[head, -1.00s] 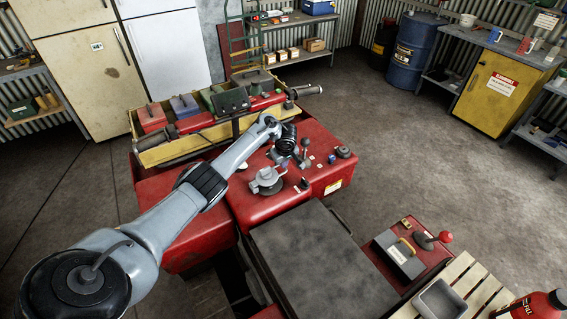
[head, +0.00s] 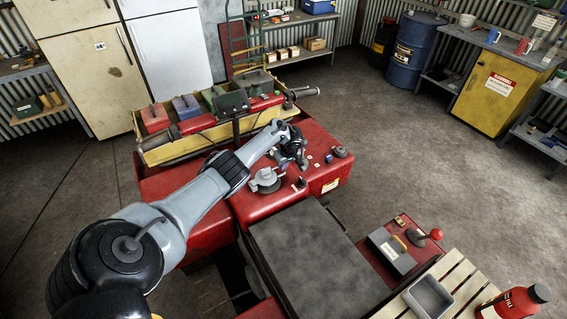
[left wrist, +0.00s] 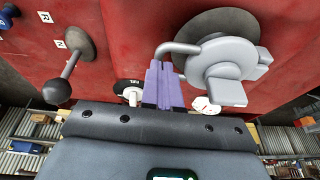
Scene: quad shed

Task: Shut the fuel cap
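The grey fuel cap (head: 265,178) sits on the red quad body, on a round dark-grey base. In the left wrist view the cap (left wrist: 222,62) is a pale grey lobed disc in front of a darker disc (left wrist: 215,24); a bent grey rod runs from it toward my fingers. I cannot tell how firmly it is seated. My left gripper (head: 286,166) is just right of the cap. In the left wrist view its purple fingers (left wrist: 162,80) lie side by side, with nothing visible between them. Their tips are close to the rod; contact is unclear. My right gripper is not in view.
A black-knobbed lever (left wrist: 70,72) stands left of my fingers. A small dark knob (head: 340,152) is on the red body. The front rack (head: 165,152) holds several boxes. The black seat (head: 312,255) lies nearer. Open floor is to the right.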

